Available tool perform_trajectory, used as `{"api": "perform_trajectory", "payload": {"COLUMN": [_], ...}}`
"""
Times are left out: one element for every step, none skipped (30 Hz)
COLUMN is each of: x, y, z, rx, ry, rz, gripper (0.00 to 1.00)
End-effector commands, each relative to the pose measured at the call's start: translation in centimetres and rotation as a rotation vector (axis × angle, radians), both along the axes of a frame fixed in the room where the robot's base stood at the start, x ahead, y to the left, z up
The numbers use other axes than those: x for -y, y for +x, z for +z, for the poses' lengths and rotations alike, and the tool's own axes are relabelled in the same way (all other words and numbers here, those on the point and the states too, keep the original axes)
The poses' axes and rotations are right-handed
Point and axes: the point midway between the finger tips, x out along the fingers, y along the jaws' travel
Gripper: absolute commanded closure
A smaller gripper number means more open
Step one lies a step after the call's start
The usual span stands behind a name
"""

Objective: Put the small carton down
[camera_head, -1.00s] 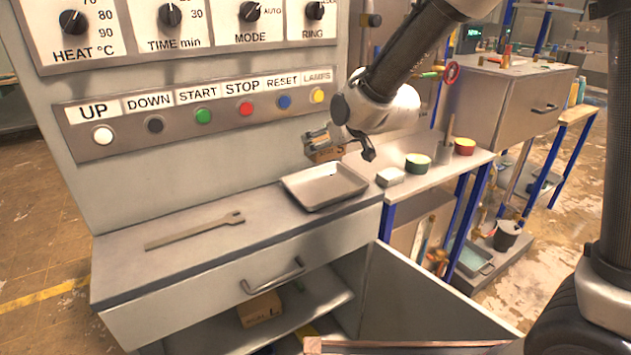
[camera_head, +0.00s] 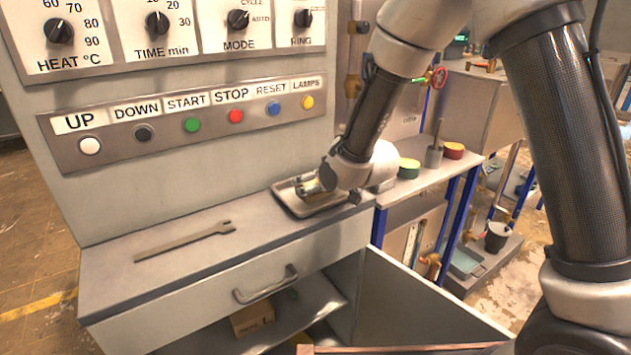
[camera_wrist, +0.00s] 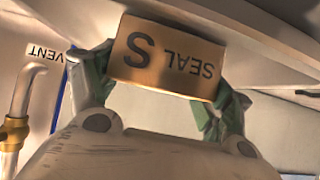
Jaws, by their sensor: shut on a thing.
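The small carton (camera_wrist: 167,58) is brown with "SEAL S" printed on it, upside down in the wrist view. My gripper (camera_wrist: 158,88) is shut on it, with a green-grey finger at each side. In the head view my gripper (camera_head: 308,186) is low over the shallow metal tray (camera_head: 318,212) on the counter beside the panel. The carton is mostly hidden by my gripper there, and I cannot tell whether it touches the tray floor.
A flat wrench-like tool (camera_head: 185,240) lies on the counter (camera_head: 115,285). A larger carton (camera_head: 252,318) sits on the shelf below the drawer (camera_head: 215,295). Green (camera_head: 408,168) and red-yellow (camera_head: 453,150) round containers stand on the side bench. The counter's left part is mostly clear.

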Motion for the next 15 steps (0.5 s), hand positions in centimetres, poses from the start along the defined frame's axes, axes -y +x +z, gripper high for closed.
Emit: {"api": "perform_trajectory", "payload": {"x": [0.01, 0.01, 0.01, 0.0, 0.01, 0.0, 0.0, 0.0, 0.0, 0.0, 0.0, 0.0, 0.0, 0.0, 0.0], "y": [-0.01, -0.01, -0.01, 0.0, -0.01, -0.01, -0.01, -0.01, 0.0, 0.0, 0.0, 0.0, 0.0, 0.0, 0.0], "z": [-0.2, -0.25, -0.21, -0.2, -0.2, -0.19, -0.19, -0.19, -0.18, -0.18, -0.18, -0.18, -0.18, -0.17, -0.16], "rx": [-0.001, -0.002, -0.001, -0.001, -0.001, -0.001, -0.001, -0.001, -0.001, -0.001, -0.001, -0.001, -0.001, -0.001, -0.001], "ry": [-0.001, -0.001, -0.001, -0.001, -0.001, -0.001, -0.001, -0.001, -0.001, -0.001, -0.001, -0.001, -0.001, -0.001, -0.001], "rz": [0.0, 0.0, 0.0, 0.0, 0.0, 0.0, 0.0, 0.0, 0.0, 0.0, 0.0, 0.0, 0.0, 0.0, 0.0], "gripper": [0.46, 0.18, 0.11, 0.05, 0.0, 0.0, 0.0, 0.0, 0.0, 0.0, 0.0, 0.0, 0.0, 0.0, 0.0]}}
